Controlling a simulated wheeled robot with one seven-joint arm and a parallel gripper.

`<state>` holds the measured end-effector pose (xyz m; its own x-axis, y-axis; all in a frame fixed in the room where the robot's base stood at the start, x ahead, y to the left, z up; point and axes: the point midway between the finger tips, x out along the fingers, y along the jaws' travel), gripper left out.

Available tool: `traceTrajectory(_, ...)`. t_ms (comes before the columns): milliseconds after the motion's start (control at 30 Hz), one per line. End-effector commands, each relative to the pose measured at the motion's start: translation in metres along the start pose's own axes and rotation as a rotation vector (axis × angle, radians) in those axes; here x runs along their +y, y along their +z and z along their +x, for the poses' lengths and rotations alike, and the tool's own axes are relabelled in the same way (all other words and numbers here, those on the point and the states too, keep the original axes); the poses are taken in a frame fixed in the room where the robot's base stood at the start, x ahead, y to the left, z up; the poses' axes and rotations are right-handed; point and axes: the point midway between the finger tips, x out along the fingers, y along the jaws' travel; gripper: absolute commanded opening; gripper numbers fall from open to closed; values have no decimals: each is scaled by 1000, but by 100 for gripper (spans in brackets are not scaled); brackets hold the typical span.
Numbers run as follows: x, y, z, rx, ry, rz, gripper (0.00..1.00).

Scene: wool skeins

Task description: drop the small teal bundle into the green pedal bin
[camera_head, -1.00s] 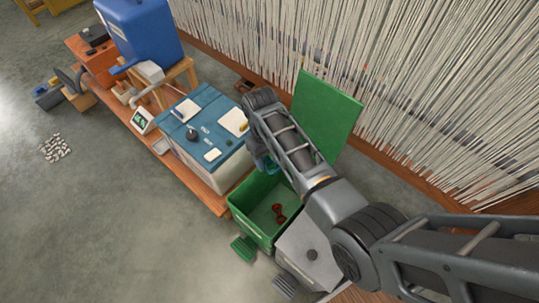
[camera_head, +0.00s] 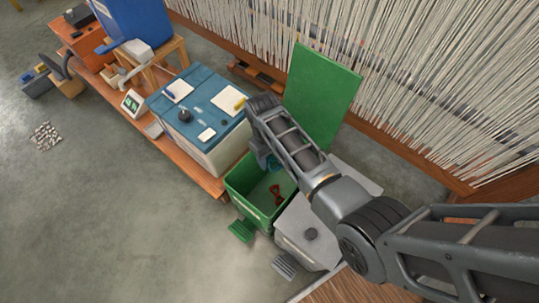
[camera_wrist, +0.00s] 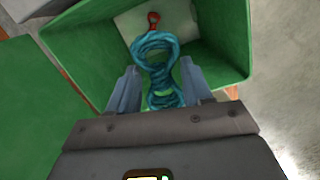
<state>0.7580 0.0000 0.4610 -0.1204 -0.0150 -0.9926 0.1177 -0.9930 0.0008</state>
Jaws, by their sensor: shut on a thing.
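The small teal bundle (camera_wrist: 157,48) is a twisted skein held between the two fingers of my gripper (camera_wrist: 160,88) in the wrist view. My gripper is shut on it. In the head view only a bit of the teal bundle (camera_head: 273,163) shows beside my arm, and the fingers are mostly hidden. The green pedal bin (camera_head: 238,185) stands with its lid (camera_head: 320,95) raised. In the wrist view the bundle is over the open mouth of the bin (camera_wrist: 222,35), above its pale floor. A red item (camera_head: 276,194) lies inside the bin.
A grey bin (camera_head: 295,243) stands right beside the green one, with its own pedal. A pale cabinet with a blue top (camera_head: 200,100) stands to the left on a wooden platform. Hanging white yarn (camera_head: 400,70) fills the back. The floor at left is mostly clear.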

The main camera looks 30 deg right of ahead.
Motion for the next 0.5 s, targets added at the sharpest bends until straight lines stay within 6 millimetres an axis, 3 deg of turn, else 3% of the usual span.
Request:
traceTrajectory(267, 0, -1, 2, 1, 0, 0, 21)
traceTrajectory(300, 0, 0, 2, 1, 0, 0, 51)
traceTrajectory(500, 0, 0, 2, 0, 0, 0, 70)
